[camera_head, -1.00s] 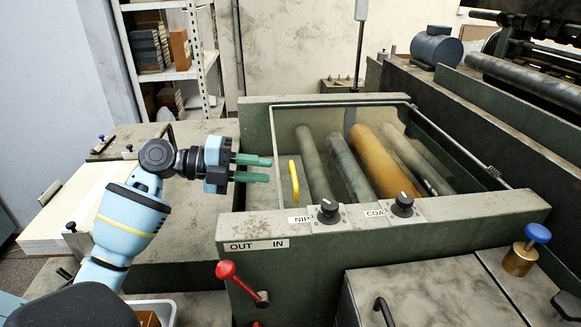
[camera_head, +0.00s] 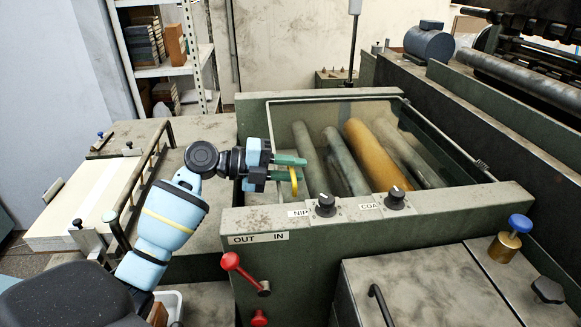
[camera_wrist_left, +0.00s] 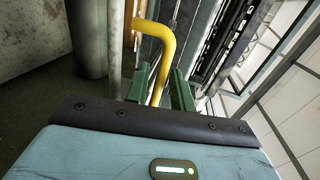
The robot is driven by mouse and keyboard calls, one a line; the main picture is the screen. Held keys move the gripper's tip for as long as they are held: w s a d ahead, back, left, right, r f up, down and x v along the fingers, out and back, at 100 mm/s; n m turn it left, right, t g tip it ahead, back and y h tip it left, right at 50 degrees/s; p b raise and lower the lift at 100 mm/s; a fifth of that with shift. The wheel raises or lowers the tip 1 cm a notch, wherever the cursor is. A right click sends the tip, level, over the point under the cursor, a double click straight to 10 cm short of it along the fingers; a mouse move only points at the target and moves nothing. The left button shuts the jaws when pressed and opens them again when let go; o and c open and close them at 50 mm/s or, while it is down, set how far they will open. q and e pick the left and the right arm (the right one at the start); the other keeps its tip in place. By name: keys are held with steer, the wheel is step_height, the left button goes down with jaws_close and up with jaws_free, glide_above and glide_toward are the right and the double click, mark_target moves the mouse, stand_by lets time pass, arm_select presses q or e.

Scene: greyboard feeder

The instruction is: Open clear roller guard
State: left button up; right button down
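The clear roller guard (camera_head: 372,122) is a transparent panel with a dark frame, lying closed over the rollers. Its yellow handle (camera_head: 294,183) stands at the guard's left side in the head view. In the left wrist view the yellow handle (camera_wrist_left: 157,60) bends down between the green fingers. My left gripper (camera_head: 291,168) is at the handle with one finger on each side of it. The fingers look open, with a gap beside the handle in the wrist view (camera_wrist_left: 162,88). My right gripper is not in view.
Rollers, one of them orange (camera_head: 371,155), lie under the guard. Two black knobs, NIP (camera_head: 325,205) and COA (camera_head: 395,198), sit on the front ledge. A red lever (camera_head: 231,262) sticks out below. A blue-topped brass knob (camera_head: 511,238) stands at the right.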

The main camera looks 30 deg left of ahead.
arm_select(q)
jaws_close()
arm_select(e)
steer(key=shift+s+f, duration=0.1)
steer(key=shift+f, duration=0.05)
